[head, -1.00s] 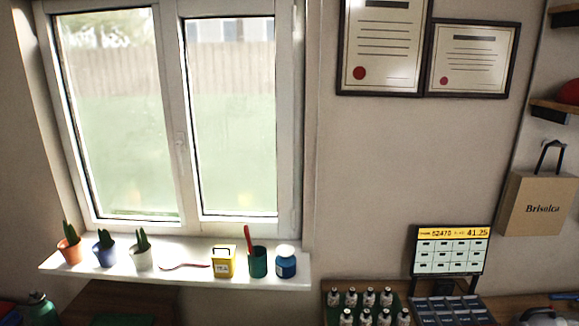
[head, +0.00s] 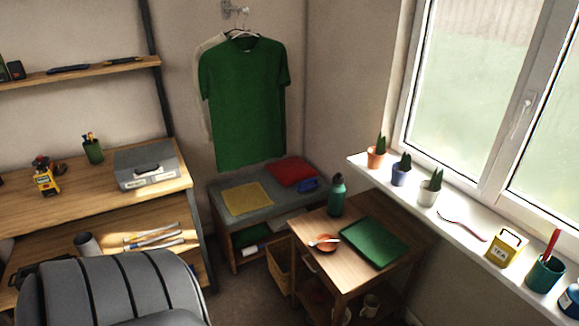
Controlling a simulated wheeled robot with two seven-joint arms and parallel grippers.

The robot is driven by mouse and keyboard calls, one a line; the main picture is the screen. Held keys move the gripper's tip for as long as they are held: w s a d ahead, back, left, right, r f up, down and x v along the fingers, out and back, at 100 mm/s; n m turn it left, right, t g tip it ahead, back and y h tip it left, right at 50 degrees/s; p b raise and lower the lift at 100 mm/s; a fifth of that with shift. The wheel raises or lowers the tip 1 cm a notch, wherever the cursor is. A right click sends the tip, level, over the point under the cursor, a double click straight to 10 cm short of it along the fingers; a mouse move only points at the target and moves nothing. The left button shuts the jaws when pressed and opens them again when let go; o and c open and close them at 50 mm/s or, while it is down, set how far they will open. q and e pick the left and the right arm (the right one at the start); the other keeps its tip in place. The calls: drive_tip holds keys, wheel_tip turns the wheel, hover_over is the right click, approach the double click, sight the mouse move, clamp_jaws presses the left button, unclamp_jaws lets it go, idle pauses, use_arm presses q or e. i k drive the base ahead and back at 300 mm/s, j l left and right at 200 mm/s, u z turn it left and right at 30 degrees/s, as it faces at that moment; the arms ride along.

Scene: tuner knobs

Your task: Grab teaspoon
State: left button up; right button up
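A small pale utensil that looks like a teaspoon (head: 322,241) lies across a small orange dish (head: 328,246) on the wooden side cart (head: 318,227), at the lower middle of the head view. A long red utensil (head: 462,226) lies on the white windowsill (head: 390,190) between a potted plant and a yellow tea box (head: 506,247); I cannot tell whether it is a spoon or a fork. Neither of my grippers is in view.
A green tray (head: 374,242) and a green bottle (head: 337,195) stand on the cart near the dish. A grey chair (head: 115,290) fills the lower left. A bench (head: 272,200) with folded cloths is behind the cart. Some floor shows between chair and cart.

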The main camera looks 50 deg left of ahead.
sight(314, 242)
drive_tip(key=u, duration=1.3)
drive_tip(key=i+j+z, duration=0.1)
drive_tip(key=j+z, duration=0.15)
drive_tip(key=z, duration=0.2)
drive_tip(key=i+j+z, duration=0.1)
drive_tip(key=j+z, duration=0.15)
drive_tip(key=z, duration=0.2)
drive_tip(key=j+z, duration=0.3)
drive_tip(key=z, duration=0.2)
